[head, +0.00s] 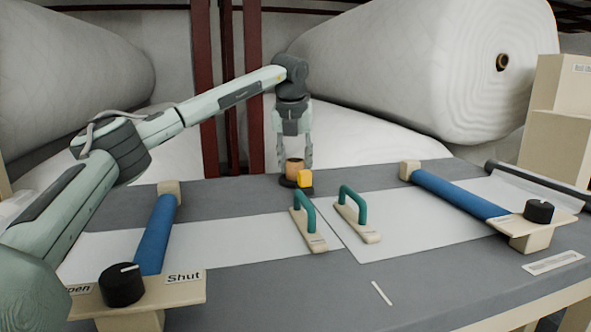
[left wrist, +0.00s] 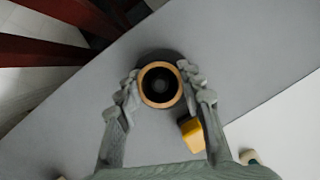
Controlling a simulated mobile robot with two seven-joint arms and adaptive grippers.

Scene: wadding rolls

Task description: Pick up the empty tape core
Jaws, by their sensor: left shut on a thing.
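The empty tape core (head: 295,168) is a short tan-brown tube near the far edge of the table. My left gripper (head: 294,164) points down from above with a finger on each side of it. The left wrist view looks down into the core (left wrist: 146,97), a tan ring with a dark hollow middle. The fingertips of my left gripper (left wrist: 160,86) are shut on its sides. A black round base shows under the core in the head view; I cannot tell whether the core touches it. My right gripper is not in view.
A yellow block (head: 305,179) stands close beside the core. Two green-handled tools (head: 309,225) (head: 352,212) lie on white sheets. Blue rollers (head: 157,235) (head: 458,193) with black knobs flank the table. Large white wadding rolls (head: 420,60) stand behind it. The grey front of the table is mostly clear.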

